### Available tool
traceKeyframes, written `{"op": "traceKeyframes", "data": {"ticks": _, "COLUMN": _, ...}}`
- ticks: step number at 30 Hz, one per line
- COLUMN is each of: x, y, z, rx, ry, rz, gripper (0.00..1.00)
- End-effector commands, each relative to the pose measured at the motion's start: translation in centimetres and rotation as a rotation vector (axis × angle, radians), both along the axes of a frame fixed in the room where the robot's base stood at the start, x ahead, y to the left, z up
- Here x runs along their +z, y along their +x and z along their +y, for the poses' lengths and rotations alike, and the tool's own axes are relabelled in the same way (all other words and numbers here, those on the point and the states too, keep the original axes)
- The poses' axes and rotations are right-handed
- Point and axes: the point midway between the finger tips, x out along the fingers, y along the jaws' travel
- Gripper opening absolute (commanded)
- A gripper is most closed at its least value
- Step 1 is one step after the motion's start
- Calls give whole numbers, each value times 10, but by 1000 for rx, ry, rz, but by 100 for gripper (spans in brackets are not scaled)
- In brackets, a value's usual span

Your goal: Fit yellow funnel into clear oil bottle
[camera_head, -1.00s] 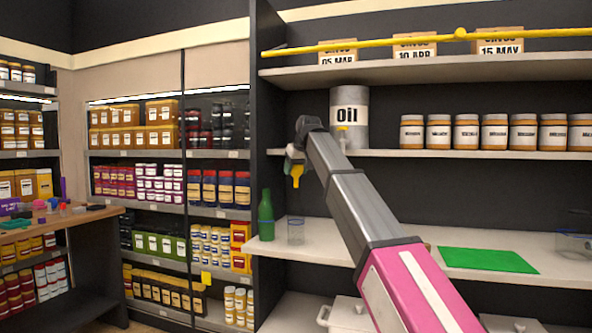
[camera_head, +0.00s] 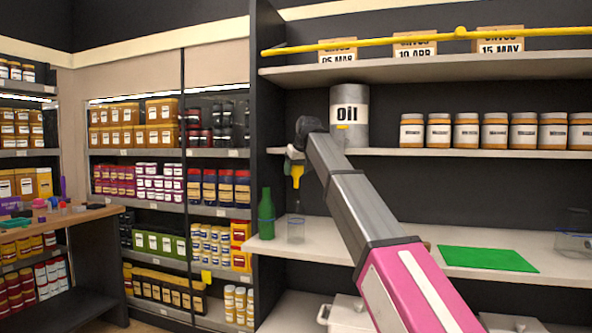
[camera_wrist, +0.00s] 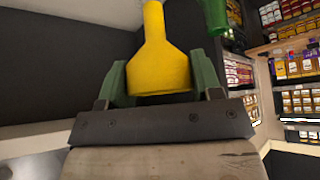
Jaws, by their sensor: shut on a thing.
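The yellow funnel (camera_head: 297,172) is held in my gripper (camera_head: 292,163), spout down, above the shelf counter. In the wrist view the funnel (camera_wrist: 160,60) sits between the two green fingers of my gripper (camera_wrist: 161,80), its wide end in the jaws and its narrow spout pointing away. The clear oil bottle (camera_head: 296,230) stands upright on the counter below the funnel, beside a green bottle. The funnel is apart from the clear bottle, with a gap between spout and bottle. In the wrist view I cannot make out the clear bottle.
The green bottle (camera_head: 266,215) stands just left of the clear bottle; it also shows in the wrist view (camera_wrist: 216,14). An oil can (camera_head: 349,116) stands on the shelf (camera_head: 400,154) above. A green mat (camera_head: 487,259) lies on the counter (camera_head: 390,240) to the right.

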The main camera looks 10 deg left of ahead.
Motion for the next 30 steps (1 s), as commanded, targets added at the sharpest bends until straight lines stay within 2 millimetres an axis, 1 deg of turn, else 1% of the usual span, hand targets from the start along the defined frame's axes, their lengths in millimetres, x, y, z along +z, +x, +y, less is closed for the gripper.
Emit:
{"op": "traceKeyframes", "data": {"ticks": 11, "x": -1, "y": 0, "z": 0, "rx": 0, "ry": 0, "rz": 0, "gripper": 36}}
{"op": "traceKeyframes", "data": {"ticks": 30, "x": -11, "y": 0, "z": 0, "rx": 0, "ry": 0, "rz": 0, "gripper": 36}}
